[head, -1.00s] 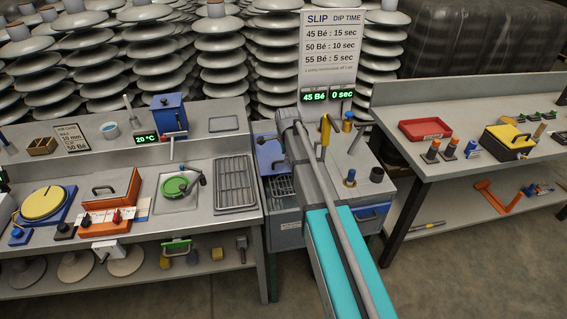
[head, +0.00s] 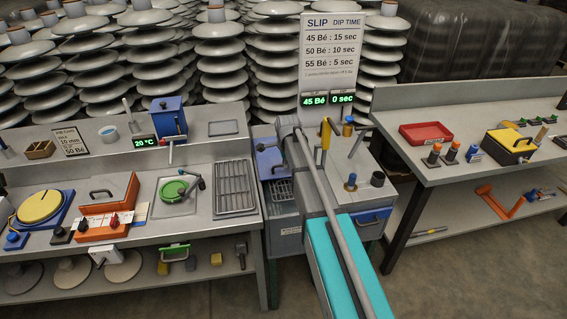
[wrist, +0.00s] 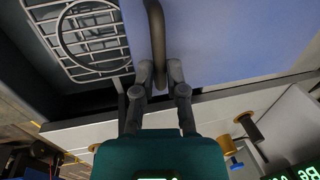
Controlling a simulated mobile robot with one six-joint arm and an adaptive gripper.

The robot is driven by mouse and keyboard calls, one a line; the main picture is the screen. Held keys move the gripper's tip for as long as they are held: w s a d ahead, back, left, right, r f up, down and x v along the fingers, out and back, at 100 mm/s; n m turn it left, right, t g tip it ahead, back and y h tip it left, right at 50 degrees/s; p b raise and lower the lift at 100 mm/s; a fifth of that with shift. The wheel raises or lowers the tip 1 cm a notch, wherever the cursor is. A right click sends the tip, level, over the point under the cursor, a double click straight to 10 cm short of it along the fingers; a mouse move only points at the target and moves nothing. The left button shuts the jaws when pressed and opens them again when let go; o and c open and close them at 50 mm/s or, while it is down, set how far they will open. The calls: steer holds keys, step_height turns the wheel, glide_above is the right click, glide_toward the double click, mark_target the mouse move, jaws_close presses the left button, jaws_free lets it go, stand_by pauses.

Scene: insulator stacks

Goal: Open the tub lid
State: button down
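The tub lid is a flat blue panel (wrist: 225,40) filling much of the upper wrist view. A dark bar handle (wrist: 157,40) runs along it. My gripper (wrist: 160,75) has one finger on each side of this handle, with little or no visible gap, and appears shut on it. In the head view the blue lid (head: 268,158) shows left of my arm, on the grey tub (head: 289,229). A wire rack shows inside the tub (wrist: 85,40), beside the lid. My arm hides the gripper in the head view.
A bench (head: 207,205) with a steel grate (head: 234,187) and an orange box (head: 112,190) stands left. A bench with a red tray (head: 426,133) stands right. A yellow-handled tool (head: 325,135) and a sign (head: 330,50) stand close behind my arm.

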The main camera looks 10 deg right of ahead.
stand_by(0.3)
glide_above(280, 157)
steer(key=shift+s, duration=0.4)
steer(key=c, duration=0.7)
jaws_free()
steer(key=shift+s, duration=0.1)
